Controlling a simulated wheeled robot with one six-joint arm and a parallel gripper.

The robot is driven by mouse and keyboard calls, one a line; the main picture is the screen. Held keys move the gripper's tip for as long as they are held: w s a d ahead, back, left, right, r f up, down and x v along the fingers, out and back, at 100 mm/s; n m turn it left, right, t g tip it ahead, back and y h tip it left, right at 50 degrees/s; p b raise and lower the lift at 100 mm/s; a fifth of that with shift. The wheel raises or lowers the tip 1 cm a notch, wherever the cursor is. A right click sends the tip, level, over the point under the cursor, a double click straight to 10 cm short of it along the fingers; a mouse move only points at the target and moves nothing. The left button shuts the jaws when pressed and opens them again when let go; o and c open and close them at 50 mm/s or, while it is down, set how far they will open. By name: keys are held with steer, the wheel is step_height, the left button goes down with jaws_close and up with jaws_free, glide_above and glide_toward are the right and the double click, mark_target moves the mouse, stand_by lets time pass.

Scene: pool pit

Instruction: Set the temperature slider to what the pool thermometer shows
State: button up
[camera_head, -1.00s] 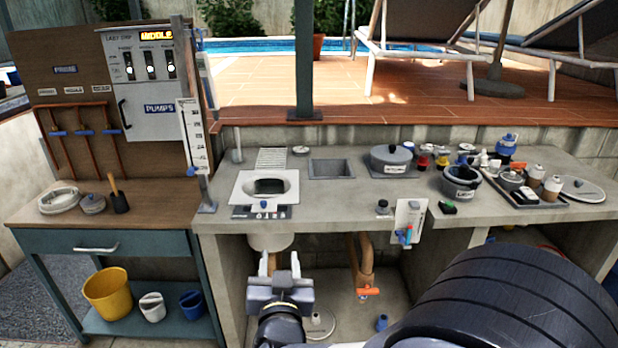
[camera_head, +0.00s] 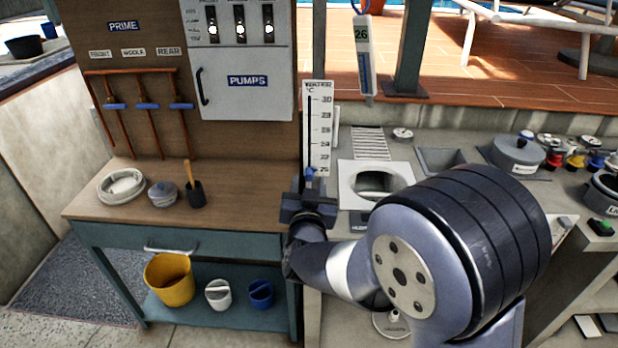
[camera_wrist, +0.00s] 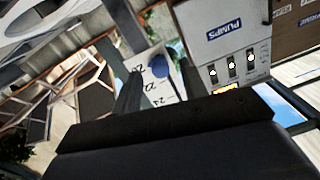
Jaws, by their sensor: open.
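The temperature slider is an upright white scale board (camera_head: 318,130) marked in °C, with 30 at its top; the lower numbers are small. Its blue knob (camera_head: 309,173) sits near the lower end. The wrist view shows the knob (camera_wrist: 160,66) just beyond my fingers, with part of the board (camera_wrist: 150,85) behind it. The pool thermometer (camera_head: 365,65) hangs to the right of the board, and its display reads 26. My gripper (camera_head: 309,193) is open and empty, just below the knob in the head view; I cannot tell whether it touches it.
A post stands behind the board. The pump box (camera_head: 240,75) and copper pipes (camera_head: 145,120) are on the panel to the left. The concrete counter (camera_head: 400,130) with a skimmer opening (camera_head: 378,183) is to the right.

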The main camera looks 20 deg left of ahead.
steer(key=shift+x, duration=0.95)
jaws_close()
steer(key=shift+r, duration=0.1)
